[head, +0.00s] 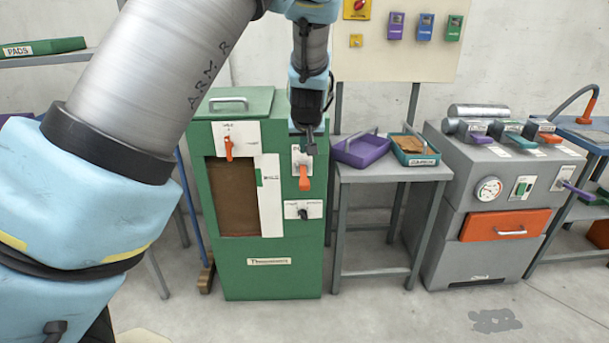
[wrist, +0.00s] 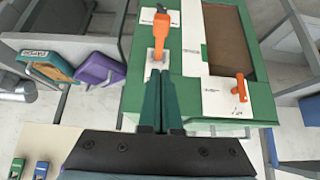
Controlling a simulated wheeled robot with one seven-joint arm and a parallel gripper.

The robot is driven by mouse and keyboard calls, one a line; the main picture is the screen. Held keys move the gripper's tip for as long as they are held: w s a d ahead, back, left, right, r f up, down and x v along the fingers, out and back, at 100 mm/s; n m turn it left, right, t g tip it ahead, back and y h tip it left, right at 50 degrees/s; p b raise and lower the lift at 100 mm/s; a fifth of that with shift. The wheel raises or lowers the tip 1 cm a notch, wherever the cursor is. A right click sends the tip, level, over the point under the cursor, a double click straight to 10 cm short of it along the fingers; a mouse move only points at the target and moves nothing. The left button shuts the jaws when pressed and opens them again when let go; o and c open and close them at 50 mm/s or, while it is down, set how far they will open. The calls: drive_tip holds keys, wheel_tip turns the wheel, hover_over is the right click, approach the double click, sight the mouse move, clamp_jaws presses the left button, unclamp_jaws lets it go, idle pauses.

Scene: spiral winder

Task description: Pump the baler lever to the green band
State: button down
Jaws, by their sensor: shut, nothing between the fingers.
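The green baler (head: 270,275) stands in the middle of the head view. An orange lever (head: 304,178) hangs down from a white plate on its right front. It also shows in the wrist view (wrist: 161,28), just beyond my fingertips. My gripper (head: 309,148) is shut and empty, pointing down in front of the plate above the lever. In the wrist view its two fingers (wrist: 161,100) lie together; I cannot tell whether they touch the plate. A white strip (head: 270,195) with a small green band (head: 259,178) runs down the front, left of the lever. No pointer can be made out.
A second orange handle (head: 228,148) and a black knob (head: 303,213) are on the baler front. A grey table (head: 375,175) with a purple tray (head: 362,151) stands close on the right, then a grey machine (head: 440,215). The floor in front is clear.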

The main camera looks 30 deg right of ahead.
drive_tip(key=shift+f, duration=0.1)
drive_tip(key=p, duration=0.2)
hover_over(304, 180)
drive_tip(key=s+a, duration=0.1)
drive_tip(key=s, duration=0.1)
drive_tip(key=f, duration=0.7)
drive_tip(key=shift+w+f, duration=0.2)
drive_tip(key=shift+f, duration=0.15)
drive_tip(key=shift+s+f+p, duration=0.2)
drive_tip(key=shift+f+p, duration=0.45)
drive_tip(key=shift+f, duration=1.4)
drive_tip(key=shift+s+f, duration=0.1)
